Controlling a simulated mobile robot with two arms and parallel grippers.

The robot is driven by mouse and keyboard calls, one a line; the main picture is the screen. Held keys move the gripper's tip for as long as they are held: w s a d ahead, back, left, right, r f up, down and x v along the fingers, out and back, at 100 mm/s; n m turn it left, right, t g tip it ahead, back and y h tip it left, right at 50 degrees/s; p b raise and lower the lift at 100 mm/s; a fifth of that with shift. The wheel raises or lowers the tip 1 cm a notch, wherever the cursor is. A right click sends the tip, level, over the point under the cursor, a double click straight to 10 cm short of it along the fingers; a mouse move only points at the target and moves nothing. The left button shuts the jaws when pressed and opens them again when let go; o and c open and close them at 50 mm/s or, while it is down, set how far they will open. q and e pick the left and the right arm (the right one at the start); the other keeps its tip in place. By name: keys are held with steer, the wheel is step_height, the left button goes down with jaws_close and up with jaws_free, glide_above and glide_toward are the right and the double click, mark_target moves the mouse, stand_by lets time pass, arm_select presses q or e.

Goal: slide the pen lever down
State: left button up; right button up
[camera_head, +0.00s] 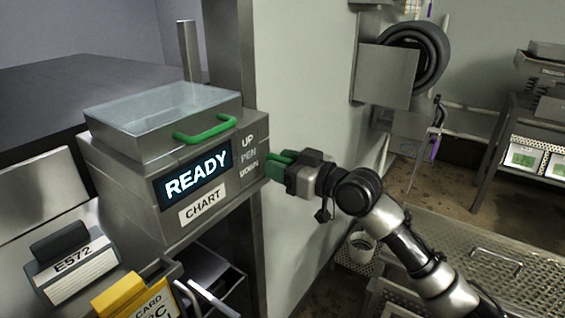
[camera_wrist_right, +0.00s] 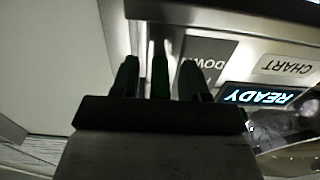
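The pen lever (camera_wrist_right: 160,77) is a narrow dark green bar at the right end of the grey chart recorder (camera_head: 135,190), beside the UP / PEN / DOWN lettering (camera_head: 249,156). My right gripper (camera_head: 274,163) is at this end of the recorder, level with the lettering. In the right wrist view the gripper (camera_wrist_right: 159,78) has one finger on each side of the lever, with a visible gap on both sides, so it is open around it. In the head view the lever is hard to tell from the green fingers. My left gripper is not in view.
The recorder has a READY screen (camera_head: 197,180), a CHART label (camera_head: 202,207) and a clear lid with a green handle (camera_head: 206,131). A pale wall panel (camera_head: 305,80) stands close behind my right gripper. A perforated metal table (camera_head: 450,235) is at lower right.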

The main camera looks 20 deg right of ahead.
steer(key=shift+r, duration=0.1)
steer(key=b+v, duration=0.3)
steer(key=v, duration=0.8)
steer(key=shift+b, duration=0.35)
steer(key=shift+w, duration=0.15)
